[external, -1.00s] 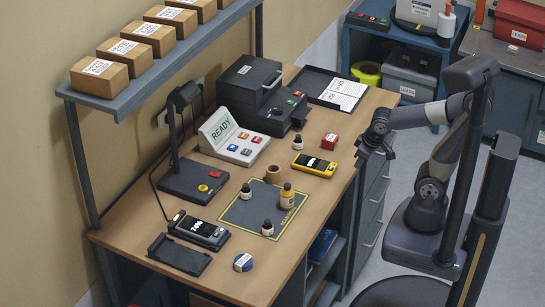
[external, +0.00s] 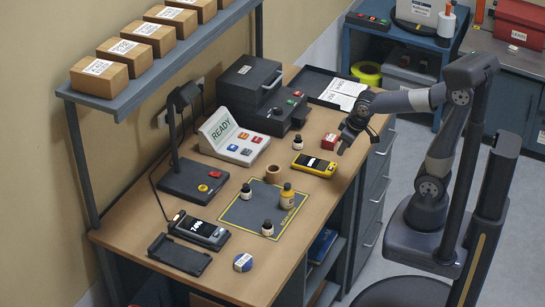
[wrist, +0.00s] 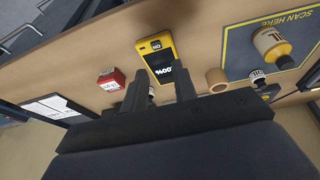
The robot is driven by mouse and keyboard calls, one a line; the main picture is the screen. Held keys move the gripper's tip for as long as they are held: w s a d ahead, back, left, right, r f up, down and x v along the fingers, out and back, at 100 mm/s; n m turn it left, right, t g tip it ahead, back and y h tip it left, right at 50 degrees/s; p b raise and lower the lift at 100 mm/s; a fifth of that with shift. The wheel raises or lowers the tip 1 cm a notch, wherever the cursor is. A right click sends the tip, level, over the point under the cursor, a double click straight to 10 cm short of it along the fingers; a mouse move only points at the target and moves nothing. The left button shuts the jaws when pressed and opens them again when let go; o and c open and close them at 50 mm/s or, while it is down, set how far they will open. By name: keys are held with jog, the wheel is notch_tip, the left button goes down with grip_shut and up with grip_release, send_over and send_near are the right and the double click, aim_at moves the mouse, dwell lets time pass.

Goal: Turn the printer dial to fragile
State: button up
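The black printer (external: 250,80) stands at the back of the workbench against the wall in the external view. Its side panel (external: 290,108) carries small red and green controls. I cannot make out the dial or its setting clearly. My gripper (external: 342,151) is over the right edge of the bench, near a small red box and a yellow handheld device, to the right of the printer and apart from it. In the wrist view my gripper (wrist: 159,85) has its two dark fingers apart with nothing held between them. The printer is not identifiable in the wrist view.
The yellow device (external: 314,166), red box (external: 331,141) and a small bottle (external: 298,142) lie near my gripper. A READY console (external: 232,137) stands left of the printer. A black tray (external: 315,82) with papers lies at the back. Several bottles stand on the scan mat (external: 240,212).

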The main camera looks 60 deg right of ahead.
jog(key=o, duration=0.6)
jog(key=w+d+r, duration=0.2)
jog(key=w, duration=0.3)
jog(key=w+d+r+p, duration=0.1)
jog(key=w+d, duration=0.1)
jog(key=w, duration=0.3)
jog(key=w+d+r+p, duration=0.1)
jog(key=w+d+r, duration=0.1)
jog(key=w, duration=0.3)
jog(key=shift+w+d+r, duration=0.1)
jog(key=shift+w+r, duration=0.2)
jog(key=shift+r, duration=0.05)
jog(key=shift+c, duration=0.2)
jog(key=p, duration=0.3)
send_near(278, 108)
jog(key=shift+t+y, duration=0.3)
jog(key=shift+y, duration=0.1)
jog(key=x, duration=0.3)
jog(key=p+x, duration=0.1)
jog(key=x, duration=0.1)
jog(key=d+x, duration=0.1)
jog(key=x, duration=0.2)
jog(key=shift+s+f+p, duration=0.1)
jog(key=shift+f+p, duration=0.3)
jog(key=shift+f, duration=0.05)
jog(key=shift+c, duration=0.2)
jog(key=c, duration=0.9)
